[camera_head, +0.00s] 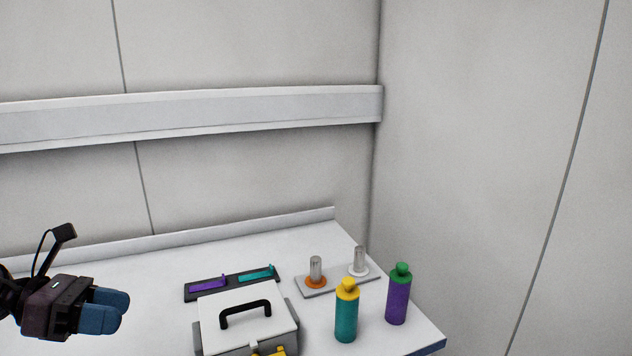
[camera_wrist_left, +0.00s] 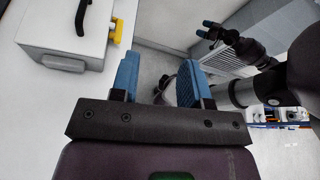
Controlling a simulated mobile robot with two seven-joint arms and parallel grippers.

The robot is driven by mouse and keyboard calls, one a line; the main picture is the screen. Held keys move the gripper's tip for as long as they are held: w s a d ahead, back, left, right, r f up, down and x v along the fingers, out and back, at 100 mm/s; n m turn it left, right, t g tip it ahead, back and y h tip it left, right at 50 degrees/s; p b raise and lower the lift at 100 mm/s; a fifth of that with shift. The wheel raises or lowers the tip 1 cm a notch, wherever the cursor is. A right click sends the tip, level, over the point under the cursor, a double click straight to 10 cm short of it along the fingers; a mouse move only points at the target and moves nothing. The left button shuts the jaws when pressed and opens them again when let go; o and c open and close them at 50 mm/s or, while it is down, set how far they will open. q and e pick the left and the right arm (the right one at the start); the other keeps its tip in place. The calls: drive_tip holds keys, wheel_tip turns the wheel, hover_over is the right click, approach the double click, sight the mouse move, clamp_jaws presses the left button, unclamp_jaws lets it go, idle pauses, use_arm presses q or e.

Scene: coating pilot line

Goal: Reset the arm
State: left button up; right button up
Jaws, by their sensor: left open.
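My left gripper (camera_head: 124,308) is at the lower left of the head view, above the worktable and left of the white case. Its blue fingers overlap there, but the left wrist view shows them apart with nothing between them (camera_wrist_left: 160,78). My right gripper (camera_wrist_left: 207,28) shows small in the left wrist view, at the upper right, with dark body and blue fingertips. It is too small to tell whether it is open. It is not in the head view.
The white case (camera_head: 245,318) with a black handle stands on the white worktable (camera_head: 130,268). Behind it is a dark tray (camera_head: 232,285) with purple and teal pieces. To the right are a grey plate with metal posts (camera_head: 316,290), a teal bottle (camera_head: 346,318) and a purple bottle (camera_head: 398,300).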

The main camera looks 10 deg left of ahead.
use_arm(q)
drive_tip(key=s+a+f+m+t+y, duration=0.15)
drive_tip(key=f+m+t+y, duration=0.45)
drive_tip(key=m, duration=1.2)
drive_tip(key=a+f+m+t+y, duration=0.25)
drive_tip(key=f+m+y, duration=0.65)
drive_tip(key=m, duration=0.9)
drive_tip(key=s+d+f+n+g+h, duration=0.1)
drive_tip(key=s+d+f+n+g, duration=0.95)
drive_tip(key=s+d, duration=0.25)
drive_tip(key=w+f+m+t+b, duration=0.1)
drive_tip(key=w+f+t+b, duration=0.2)
drive_tip(key=f, duration=0.7)
drive_tip(key=w+f+t+h+b, duration=0.1)
drive_tip(key=w+f+t+b, duration=0.2)
drive_tip(key=f+b, duration=0.4)
wheel_tip(320, 180, down, 4)
drive_tip(key=shift+w+d+r+m+t, duration=0.1)
drive_tip(key=shift+w+d+m+t, duration=0.05)
drive_tip(key=shift+m+t, duration=0.3)
use_arm(e)
wheel_tip(320, 180, down, 11)
drive_tip(key=shift+s+r+g, duration=0.15)
drive_tip(key=shift+s+g, duration=0.1)
drive_tip(key=shift+g, duration=0.05)
